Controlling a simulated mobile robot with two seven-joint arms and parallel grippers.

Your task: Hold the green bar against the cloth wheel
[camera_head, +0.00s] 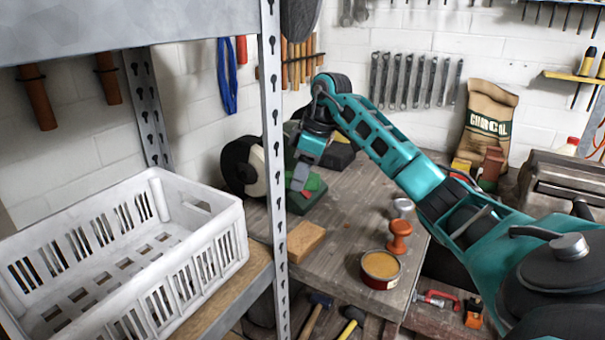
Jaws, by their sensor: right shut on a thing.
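The cloth wheel (257,168) is the pale disc at the left end of a dark green grinder on the wooden bench. My right gripper (299,184) reaches in from the right and points down just right of the wheel, in front of the grinder. It is shut on the green bar (314,182), a small bright green piece showing beside the fingers. The gripper hides part of the bar, and I cannot tell whether the bar touches the wheel. My left gripper is not in view.
A grey shelf post (273,130) stands in front of the bench's left side. A white crate (205,245) sits on the shelf at left. A wooden block (305,241), a round tin (380,268) and an orange-brown stamp-like object (399,238) stand on the bench.

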